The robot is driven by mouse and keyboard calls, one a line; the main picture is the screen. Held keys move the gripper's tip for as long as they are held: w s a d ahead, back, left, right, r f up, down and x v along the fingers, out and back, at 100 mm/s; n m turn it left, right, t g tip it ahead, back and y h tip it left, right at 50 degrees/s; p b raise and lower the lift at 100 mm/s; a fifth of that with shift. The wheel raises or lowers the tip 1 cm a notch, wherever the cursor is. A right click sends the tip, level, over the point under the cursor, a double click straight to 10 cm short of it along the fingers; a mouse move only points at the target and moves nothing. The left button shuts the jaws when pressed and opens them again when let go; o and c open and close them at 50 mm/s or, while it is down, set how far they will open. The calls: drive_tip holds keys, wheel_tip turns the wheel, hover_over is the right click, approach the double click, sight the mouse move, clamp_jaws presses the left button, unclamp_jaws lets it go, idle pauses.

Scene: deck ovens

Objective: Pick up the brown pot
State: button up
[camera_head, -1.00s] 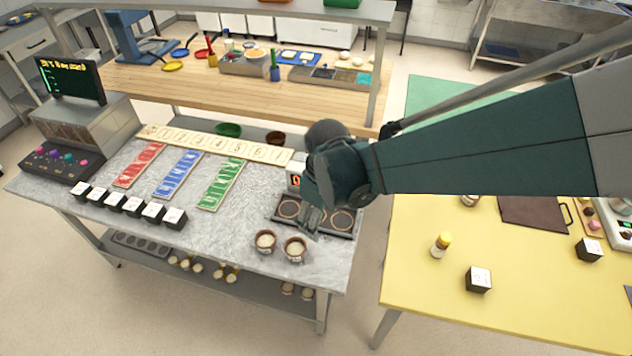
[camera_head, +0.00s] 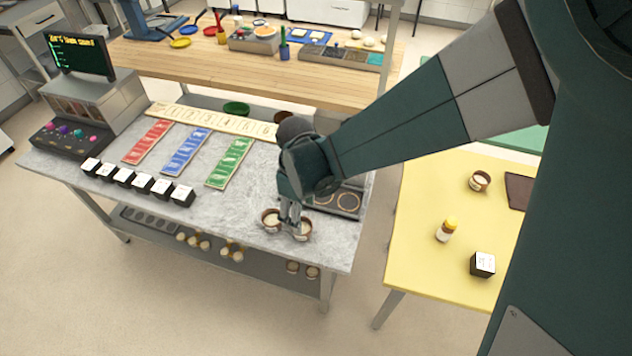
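Two small brown pots with pale contents stand side by side near the front right of the grey marble table: a left pot (camera_head: 269,221) and a right pot (camera_head: 303,232). My gripper (camera_head: 292,222) points down at the pots, its fingertips where the two meet in the picture. The fingers cover part of the pots' rims. I cannot tell whether the fingers touch a pot or how far apart they are. Another brown pot (camera_head: 480,181) stands on the yellow table. A brown bowl (camera_head: 285,118) is behind the marble table, partly hidden by my arm.
A burner plate (camera_head: 340,202) lies right of my gripper. Red (camera_head: 149,142), blue (camera_head: 186,152) and green (camera_head: 229,163) strips and several black-and-white cubes (camera_head: 141,183) lie to the left. The marble is bare between the cubes and the pots.

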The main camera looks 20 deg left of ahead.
drive_tip(key=shift+f, duration=1.25)
drive_tip(key=shift+f+b, duration=0.45)
drive_tip(key=shift+f, duration=2.15)
drive_tip(key=c, duration=1.1)
